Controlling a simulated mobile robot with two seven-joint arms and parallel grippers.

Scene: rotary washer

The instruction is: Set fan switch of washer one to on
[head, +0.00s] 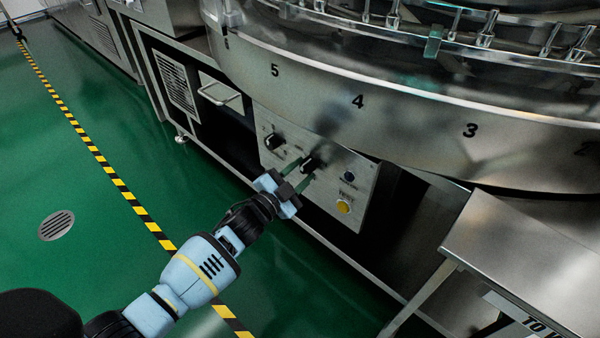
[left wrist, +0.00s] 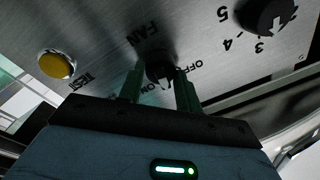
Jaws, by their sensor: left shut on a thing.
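The fan switch of the washer is a small black rotary knob (head: 309,164) on the metal control panel (head: 318,197). In the left wrist view the knob (left wrist: 160,72) shows upside down, below the word FAN. My left gripper (head: 299,174) is at the panel, its two green fingers on either side of this knob. In the left wrist view the gripper (left wrist: 160,88) is closed on the knob, which is partly hidden between the fingers. I cannot tell which setting the knob points to. My right gripper is not in view.
A numbered black dial (head: 274,141) is left of the fan switch. A dark button (head: 348,176) and a yellow TEST button (head: 343,207) are to its right. The washer's curved rim (head: 400,118) overhangs the panel. A metal table (head: 525,258) stands at right. The green floor at left is clear.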

